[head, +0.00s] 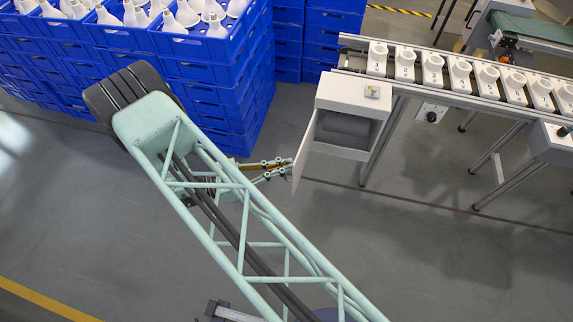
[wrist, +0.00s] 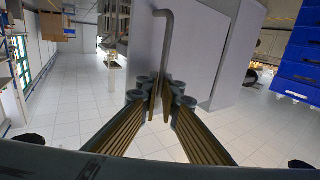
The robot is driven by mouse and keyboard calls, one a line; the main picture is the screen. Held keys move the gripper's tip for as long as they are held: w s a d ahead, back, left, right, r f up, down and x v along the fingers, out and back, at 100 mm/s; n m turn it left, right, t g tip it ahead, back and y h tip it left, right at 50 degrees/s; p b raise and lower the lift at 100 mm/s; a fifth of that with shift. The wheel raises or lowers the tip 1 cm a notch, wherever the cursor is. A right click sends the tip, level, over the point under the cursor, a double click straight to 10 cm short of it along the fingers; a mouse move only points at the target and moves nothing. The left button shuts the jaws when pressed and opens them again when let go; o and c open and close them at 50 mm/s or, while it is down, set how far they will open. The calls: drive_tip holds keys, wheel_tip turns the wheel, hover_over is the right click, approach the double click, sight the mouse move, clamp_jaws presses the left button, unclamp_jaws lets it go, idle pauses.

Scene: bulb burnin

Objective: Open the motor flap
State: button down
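The motor flap (head: 306,148) is a pale panel on the left side of the white motor housing (head: 352,97). In the head view it stands swung out from the housing, seen nearly edge-on, with a dark grey cylinder (head: 345,128) showing inside. In the wrist view the flap (wrist: 205,50) is a large grey panel. A bent grey bar handle (wrist: 168,45) on it runs down between my fingertips. My gripper (head: 290,166) is at the flap's outer side. Its pads (wrist: 160,92) lie close on both sides of the bar and appear shut on it. The handle's lower end is hidden.
A conveyor (head: 460,85) with several white bulb holders runs right from the housing. Stacked blue crates (head: 215,95) with white bulbs stand at the left, close to my arm. The grey floor (head: 440,260) at the lower right is clear.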

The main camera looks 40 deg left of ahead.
drive_tip(key=c, duration=2.9)
unclamp_jaws()
drive_tip(key=shift+s+a, duration=0.1)
drive_tip(key=shift+s, duration=0.05)
drive_tip(key=shift+v, duration=5.85)
